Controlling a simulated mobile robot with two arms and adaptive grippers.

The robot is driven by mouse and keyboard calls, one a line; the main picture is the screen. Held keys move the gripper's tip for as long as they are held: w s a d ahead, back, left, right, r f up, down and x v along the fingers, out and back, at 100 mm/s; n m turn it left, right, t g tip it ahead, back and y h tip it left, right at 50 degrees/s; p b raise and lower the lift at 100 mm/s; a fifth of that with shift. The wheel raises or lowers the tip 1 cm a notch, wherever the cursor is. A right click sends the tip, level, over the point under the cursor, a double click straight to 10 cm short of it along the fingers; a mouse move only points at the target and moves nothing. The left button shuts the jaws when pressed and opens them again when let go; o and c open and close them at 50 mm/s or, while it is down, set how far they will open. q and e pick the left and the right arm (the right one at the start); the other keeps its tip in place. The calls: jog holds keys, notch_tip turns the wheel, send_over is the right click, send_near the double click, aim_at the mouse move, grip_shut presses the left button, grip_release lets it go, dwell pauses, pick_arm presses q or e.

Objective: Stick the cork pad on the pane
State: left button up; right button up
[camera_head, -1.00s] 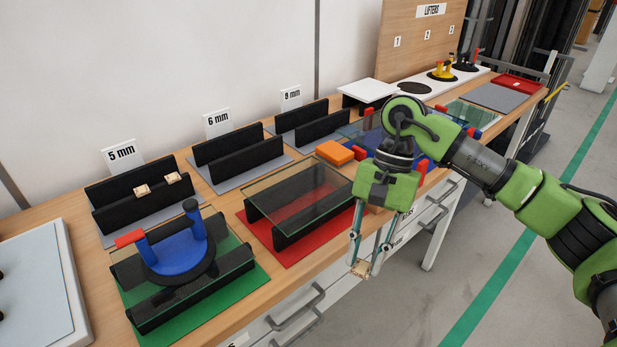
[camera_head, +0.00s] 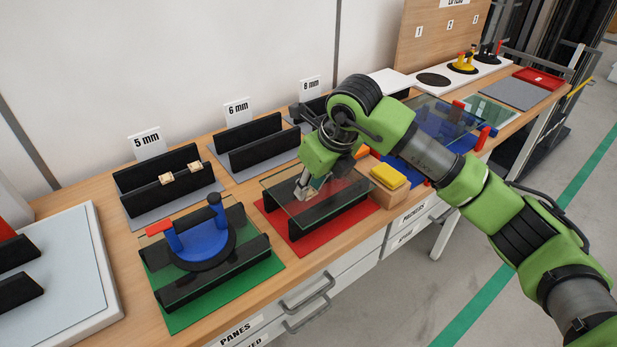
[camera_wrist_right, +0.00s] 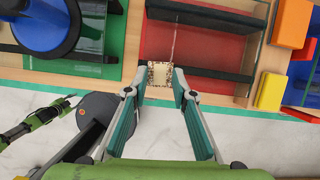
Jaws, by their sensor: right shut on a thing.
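My right gripper (camera_head: 304,192) is shut on a small tan cork pad (camera_wrist_right: 159,75), which shows between the fingertips in the right wrist view. In the head view the gripper points down at the clear glass pane (camera_head: 341,186), which lies across black supports over a red mat (camera_head: 320,236). I cannot tell whether the pad touches the glass. Two more small pale pads (camera_head: 167,178) sit on the black rack by the 5 mm sign.
A blue suction lifter (camera_head: 200,243) stands on another pane over a green mat (camera_head: 185,315) to the left. A yellow block (camera_head: 388,176) and an orange block (camera_head: 362,152) lie to the right. Black racks (camera_head: 255,146) line the back by the wall.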

aim_at(310, 193)
jog(key=shift+w+a+r+m, duration=0.15)
jog(key=shift+w+m, duration=0.05)
jog(key=shift+m, duration=0.2)
jog(key=shift+b, duration=0.5)
jog(key=shift+f+b, duration=1.7)
jog(key=shift+f, duration=0.05)
jog(key=shift+f, duration=0.1)
jog(key=shift+f+b, duration=1.05)
